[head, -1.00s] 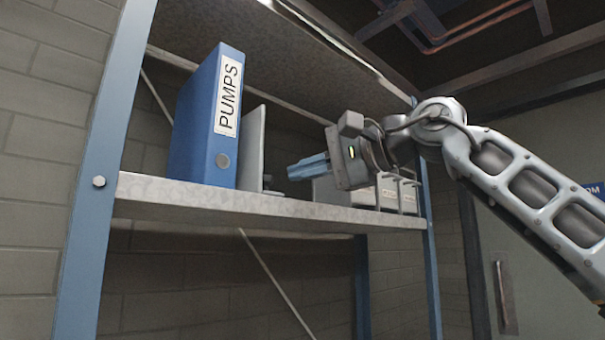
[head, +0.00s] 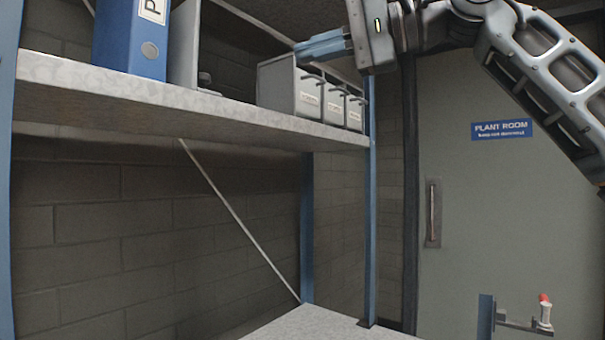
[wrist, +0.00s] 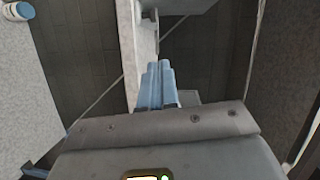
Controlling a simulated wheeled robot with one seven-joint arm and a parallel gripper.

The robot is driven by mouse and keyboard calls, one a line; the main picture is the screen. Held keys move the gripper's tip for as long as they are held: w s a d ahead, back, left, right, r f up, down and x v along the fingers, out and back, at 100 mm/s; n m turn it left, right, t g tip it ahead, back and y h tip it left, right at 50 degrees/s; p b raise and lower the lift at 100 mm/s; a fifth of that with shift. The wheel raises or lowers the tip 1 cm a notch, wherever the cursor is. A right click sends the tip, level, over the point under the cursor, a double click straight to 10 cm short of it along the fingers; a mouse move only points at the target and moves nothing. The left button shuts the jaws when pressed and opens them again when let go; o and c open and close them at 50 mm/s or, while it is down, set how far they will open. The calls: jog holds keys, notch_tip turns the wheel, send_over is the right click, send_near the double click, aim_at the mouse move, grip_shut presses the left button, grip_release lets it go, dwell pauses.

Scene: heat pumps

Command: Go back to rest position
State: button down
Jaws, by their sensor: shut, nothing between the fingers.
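My gripper (head: 323,47) is at the top right of the head view, in front of the shelf and above the grey boxes. Its blue fingers are together with nothing between them, and they point left. In the wrist view the shut fingers (wrist: 157,83) show at the middle, with a pale surface beyond them. My arm reaches in from the right edge of the head view.
A blue binder (head: 131,38) stands on the upper shelf (head: 190,110), beside a grey bookend (head: 183,45). Several grey boxes (head: 290,92) stand at its right end. A blue post (head: 369,215) and a plant room door (head: 500,230) are to the right.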

jog(key=s+d+f+n+t+h, duration=0.1)
jog(key=s+d+f+n+t, duration=0.35)
jog(key=f+n, duration=0.65)
jog(key=s+d+f+n+t, duration=0.2)
jog(key=s+f+n+t, duration=0.45)
jog(key=f, duration=0.85)
jog(key=s+d+f+n+t+h, duration=0.1)
jog(key=s+d+f+n+t, duration=0.2)
jog(key=f+n+t, duration=0.7)
jog(key=s+d+f+m+g+h, duration=0.2)
jog(key=s+d+f+m+h, duration=0.1)
jog(key=s+f+m+h, duration=0.45)
jog(key=s+d+f+m+g+h, duration=0.3)
jog(key=s+f+m+h, duration=0.1)
jog(key=s+f+m, duration=0.6)
jog(key=s+d+f+m+g+h, duration=0.1)
jog(key=s+d+f+m+g, duration=0.1)
jog(key=s, duration=0.5)
jog(key=s+d+f+m+g+h, duration=0.1)
jog(key=s+f+m+g, duration=0.3)
jog(key=s, duration=0.4)
jog(key=shift+d+f+m+g, duration=0.25)
jog(key=shift+d+m+g, duration=0.15)
jog(key=shift+d+m, duration=0.4)
